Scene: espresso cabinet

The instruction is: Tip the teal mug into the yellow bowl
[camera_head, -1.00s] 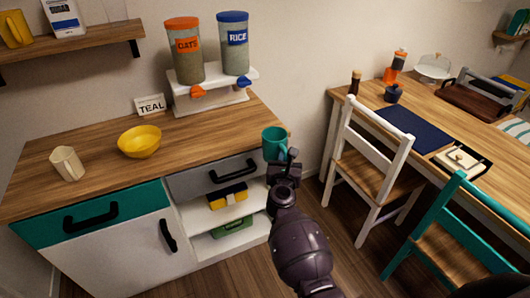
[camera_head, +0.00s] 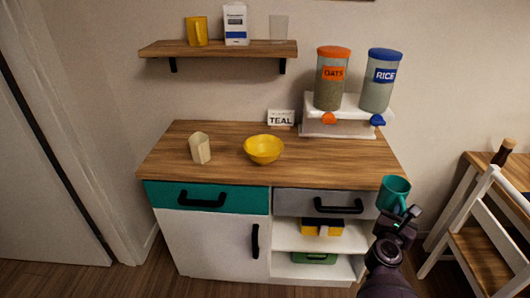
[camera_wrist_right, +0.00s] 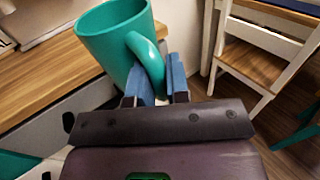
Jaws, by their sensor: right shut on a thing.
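The teal mug (camera_head: 393,192) is upright at the right front corner of the cabinet. My right gripper (camera_head: 403,218) is shut on it. In the right wrist view the blue fingertips (camera_wrist_right: 158,80) pinch the handle of the mug (camera_wrist_right: 112,38); what the mug holds cannot be seen. The yellow bowl (camera_head: 263,149) stands on the wooden counter (camera_head: 225,141), left of the mug and apart from it. The bowl looks empty. My left gripper is not in view.
A cream cup (camera_head: 200,148) stands left of the bowl. The counter's front right is clear. A white chair (camera_head: 480,225) is at the right.

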